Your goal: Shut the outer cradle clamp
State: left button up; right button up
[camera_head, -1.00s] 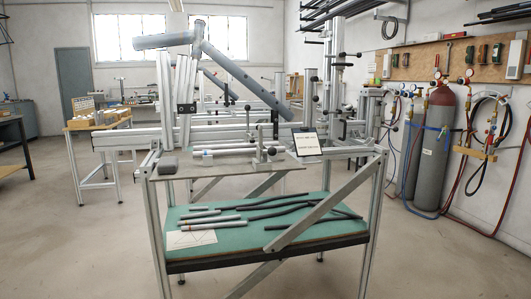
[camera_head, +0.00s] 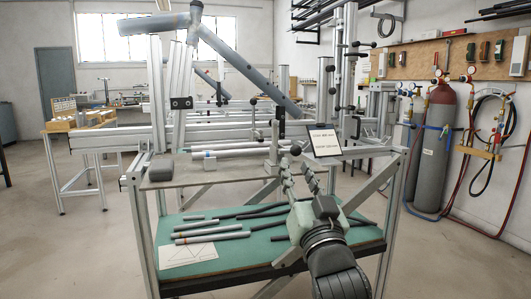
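The frame jig (camera_head: 205,135) stands behind the cart, with a large grey tube (camera_head: 245,68) sloping down to the right across it. Several clamps with black ball knobs show: upright levers near the tube's lower end (camera_head: 253,112), and lever ends on the right post (camera_head: 357,57). I cannot tell which is the outer cradle clamp, or whether it is open. My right gripper (camera_head: 298,168) has come up from the bottom right, over the front right of the cart. Its two fingers are apart, pointing up and away, with nothing visible between them. My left gripper is not in view.
The cart's upper shelf (camera_head: 225,171) holds a dark block (camera_head: 162,170), short tubes and a small stand with a black knob. A tablet (camera_head: 324,141) stands at its right. The lower green shelf (camera_head: 245,250) holds several tubes. Gas bottles (camera_head: 436,150) stand at right.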

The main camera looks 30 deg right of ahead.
aim_at(292, 153)
jog(key=p+x, duration=0.1)
jog(key=x, duration=0.5)
jog(key=shift+s+d+r, duration=0.1)
jog(key=shift+w+d+r, duration=0.15)
jog(key=shift+w+d, duration=0.05)
jog(key=shift+w, duration=0.4)
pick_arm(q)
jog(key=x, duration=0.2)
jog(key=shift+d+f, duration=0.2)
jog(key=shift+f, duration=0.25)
pick_arm(e)
grip_shut()
